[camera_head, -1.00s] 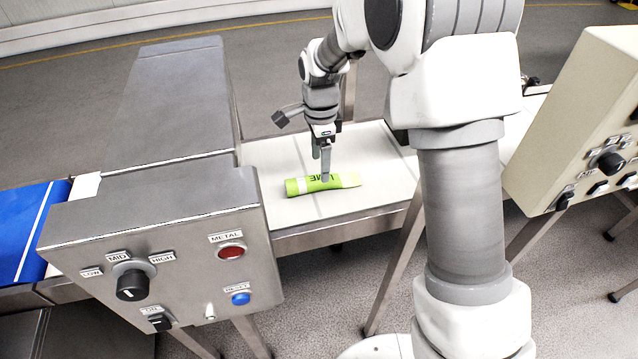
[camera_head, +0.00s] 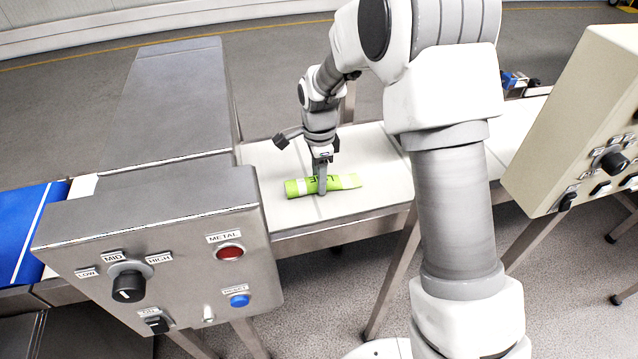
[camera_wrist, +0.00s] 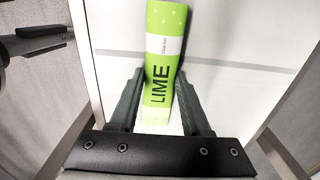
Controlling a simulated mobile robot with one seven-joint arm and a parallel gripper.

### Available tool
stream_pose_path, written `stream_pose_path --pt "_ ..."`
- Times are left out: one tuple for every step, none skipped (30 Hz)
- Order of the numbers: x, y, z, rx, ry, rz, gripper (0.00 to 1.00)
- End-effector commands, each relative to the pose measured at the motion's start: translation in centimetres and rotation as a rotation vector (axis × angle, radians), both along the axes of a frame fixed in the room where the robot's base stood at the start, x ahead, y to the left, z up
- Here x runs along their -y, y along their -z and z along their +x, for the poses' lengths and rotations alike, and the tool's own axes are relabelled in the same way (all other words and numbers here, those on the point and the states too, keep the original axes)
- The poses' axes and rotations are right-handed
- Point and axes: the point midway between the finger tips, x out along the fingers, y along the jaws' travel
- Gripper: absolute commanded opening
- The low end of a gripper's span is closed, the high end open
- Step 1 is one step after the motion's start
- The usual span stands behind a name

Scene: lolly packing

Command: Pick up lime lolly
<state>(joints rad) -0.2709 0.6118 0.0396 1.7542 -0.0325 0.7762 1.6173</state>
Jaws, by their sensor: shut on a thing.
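The lime lolly (camera_head: 345,182) is a bright green wrapped tube with dark lettering and a pale band. It lies on its side on the white conveyor belt (camera_head: 380,150), left to right in the head view. My gripper (camera_head: 321,188) points down over its middle, with the near finger in front of the wrapper. In the wrist view the lolly (camera_wrist: 165,50) runs up between the two fingers of my gripper (camera_wrist: 160,85), its LIME lettering facing the camera. The fingers are shut on it, one on each side. The lolly still appears to rest on the belt.
A grey metal detector housing (camera_head: 170,230) with a dial, a red METAL button (camera_head: 230,252) and a blue button (camera_head: 239,300) stands left of the lolly. A beige control box (camera_head: 575,120) stands at the right. A blue belt (camera_head: 22,225) shows at far left.

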Motion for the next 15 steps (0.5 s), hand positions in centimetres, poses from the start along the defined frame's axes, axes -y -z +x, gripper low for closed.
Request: stream_pose_path --pt "0.00 -0.02 0.01 0.000 0.000 0.000 0.07" --pt "0.00 -0.02 0.01 0.000 0.000 0.000 0.01" --pt "0.00 -0.02 0.01 0.000 0.000 0.000 0.00" --pt "0.00 -0.02 0.01 0.000 0.000 0.000 0.00" --pt "-0.01 -0.04 0.02 0.001 0.000 0.000 0.00" --pt "-0.01 -0.04 0.02 0.001 0.000 0.000 0.00" --pt "-0.01 -0.04 0.02 0.001 0.000 0.000 0.00" --pt "-0.02 -0.04 0.02 0.001 0.000 0.000 0.00" --pt "-0.02 -0.04 0.02 0.001 0.000 0.000 0.00" --pt "-0.01 -0.06 0.02 0.001 0.000 0.000 0.00" --pt "-0.01 -0.09 0.03 0.001 0.000 0.000 0.00" --pt "-0.01 -0.18 0.03 0.001 0.000 0.000 0.00" --pt "-0.01 -0.28 0.04 0.001 0.000 0.000 0.00" --pt "-0.02 -0.43 0.05 0.002 0.000 0.001 0.00" --pt "-0.02 -0.69 0.05 0.002 0.000 0.001 0.00"
